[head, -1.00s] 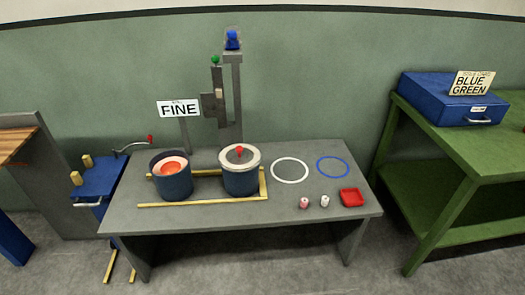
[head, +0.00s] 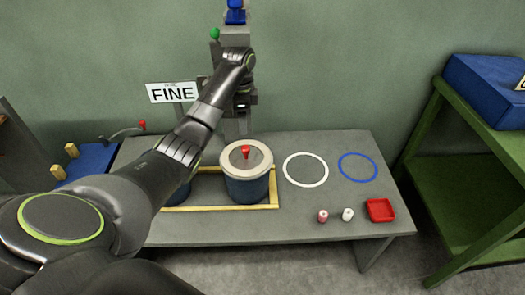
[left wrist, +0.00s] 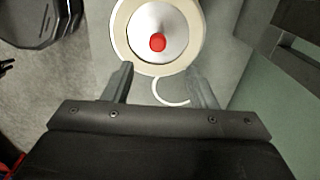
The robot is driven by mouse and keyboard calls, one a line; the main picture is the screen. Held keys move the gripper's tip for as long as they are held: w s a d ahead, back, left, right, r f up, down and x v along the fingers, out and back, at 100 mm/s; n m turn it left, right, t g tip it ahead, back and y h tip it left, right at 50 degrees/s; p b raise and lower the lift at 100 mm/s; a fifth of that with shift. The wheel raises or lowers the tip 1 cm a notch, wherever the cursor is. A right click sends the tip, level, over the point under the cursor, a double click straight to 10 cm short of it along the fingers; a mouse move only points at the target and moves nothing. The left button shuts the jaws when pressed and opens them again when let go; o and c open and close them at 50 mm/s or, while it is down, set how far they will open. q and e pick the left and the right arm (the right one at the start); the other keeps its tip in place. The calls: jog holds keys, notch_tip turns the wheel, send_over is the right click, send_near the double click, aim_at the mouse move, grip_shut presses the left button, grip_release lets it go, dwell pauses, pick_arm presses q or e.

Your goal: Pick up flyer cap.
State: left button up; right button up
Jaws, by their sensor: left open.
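The flyer cap (head: 234,159), a pale round lid with a red knob, sits on a dark blue pot (head: 246,188) on the grey table. My left arm reaches in from the left over the table. Its gripper (head: 243,127) is above and behind the cap, apart from it. In the left wrist view the cap (left wrist: 146,20) lies beyond the fingertips, cut by the top edge, its red knob roughly centred between the fingers. The left gripper (left wrist: 160,76) is open and empty. My right gripper is in neither view.
A white ring (head: 306,184) and a blue ring (head: 374,165) mark the table. Two small spools (head: 323,216) (head: 348,214) and a red tray (head: 381,219) lie at the front right. My arm mostly hides a second pot. A post stands behind; a green bench (head: 470,190) is right.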

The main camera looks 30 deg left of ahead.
aim_at(245, 147)
pick_arm(q)
jog(key=f+b, duration=0.2)
jog(key=shift+s+d+f+b, duration=0.1)
jog(key=shift+s+f+b, duration=0.15)
jog(key=shift+b, duration=0.15)
notch_tip(245, 147, down, 4)
jog(key=shift+w+r+b, duration=0.1)
jog(key=shift+r+b, duration=0.05)
jog(key=shift+b, duration=0.2)
jog(key=shift+f, duration=2.75)
jog(key=shift+d, duration=0.1)
jog(key=shift+c, duration=0.4)
grip_shut()
jog(key=shift+r, duration=0.1)
